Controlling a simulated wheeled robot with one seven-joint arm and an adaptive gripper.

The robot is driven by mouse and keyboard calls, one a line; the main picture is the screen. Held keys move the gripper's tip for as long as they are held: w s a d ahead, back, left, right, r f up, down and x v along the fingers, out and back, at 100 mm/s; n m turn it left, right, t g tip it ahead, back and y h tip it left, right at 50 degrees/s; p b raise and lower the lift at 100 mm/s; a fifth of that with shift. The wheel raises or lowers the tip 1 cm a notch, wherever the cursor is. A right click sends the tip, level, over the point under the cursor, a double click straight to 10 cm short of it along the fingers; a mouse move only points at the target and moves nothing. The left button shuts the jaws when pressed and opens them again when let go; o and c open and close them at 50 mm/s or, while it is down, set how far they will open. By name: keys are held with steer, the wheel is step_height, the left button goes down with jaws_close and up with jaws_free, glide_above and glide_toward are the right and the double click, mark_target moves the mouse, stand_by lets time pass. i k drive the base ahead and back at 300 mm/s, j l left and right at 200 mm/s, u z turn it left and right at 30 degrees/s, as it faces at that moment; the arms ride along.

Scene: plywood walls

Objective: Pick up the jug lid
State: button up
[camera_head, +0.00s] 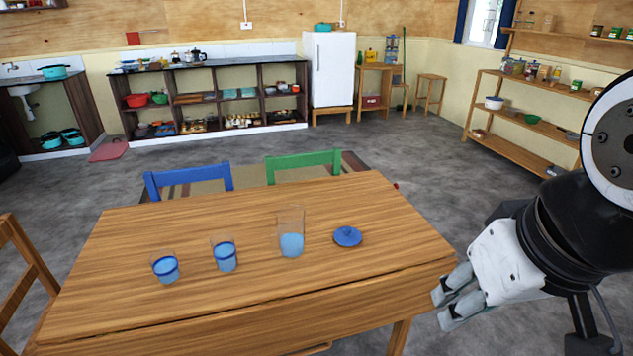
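The jug lid (348,236) is a flat round blue disc with a small knob on top. It lies on the wooden table (190,320), right of the clear jug (291,232), which holds blue liquid. My gripper (447,306) is at the table's front right corner, to the right of and nearer than the lid, and apart from it. Its two pale fingers point left, with a gap between them. It holds nothing that I can see.
Two glasses with blue liquid, the left glass (166,267) and the right glass (225,254), stand left of the jug. A blue chair (188,178) and a green chair (303,163) are behind the table. The tabletop around the lid's right side is clear.

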mark_target(347, 236)
steer(key=i+j+z, duration=0.25)
steer(key=i+j, duration=0.4)
steer(key=i, duration=0.1)
